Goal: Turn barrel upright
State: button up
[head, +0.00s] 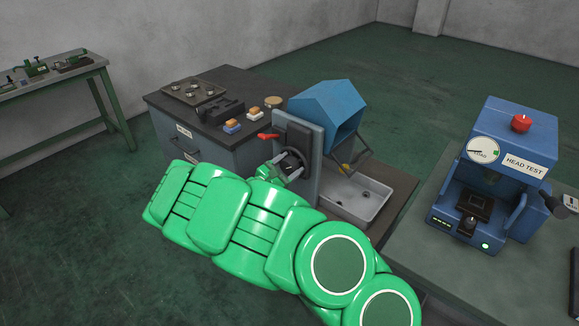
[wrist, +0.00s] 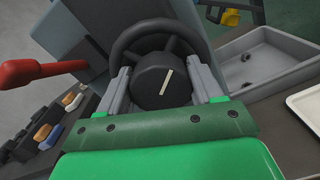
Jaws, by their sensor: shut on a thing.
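The blue faceted barrel (head: 328,102) is mounted at the far side of a grey upright plate (head: 305,140) on the dark bench. It looks tilted, its lower edge toward the white tray. A black handwheel (head: 296,158) sits on the near face of the plate. In the wrist view the handwheel (wrist: 196,42) has a round black hub (wrist: 155,75) with a pale line slanting up to the right. My gripper (wrist: 160,85) is shut on the hub, one finger each side. In the head view my gripper (head: 288,168) is at the wheel, partly hidden by my green arm.
A red lever (head: 268,136) sticks out left of the plate; it is close in the wrist view (wrist: 40,71). A white tray (head: 355,195) lies under the barrel. Small blocks (head: 233,126) and black fixtures (head: 220,109) stand left.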

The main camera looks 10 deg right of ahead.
jog(key=n, duration=0.4)
jog(key=shift+r+n, duration=0.1)
jog(key=shift+n, duration=0.2)
jog(key=shift+w+a+n, duration=0.15)
jog(key=shift+n, duration=2.55)
jog(key=shift+r, duration=0.1)
jog(key=o, duration=1)
jog(key=v, duration=0.7)
jog(key=shift+s+a+f, duration=0.2)
jog(key=shift+s, duration=0.1)
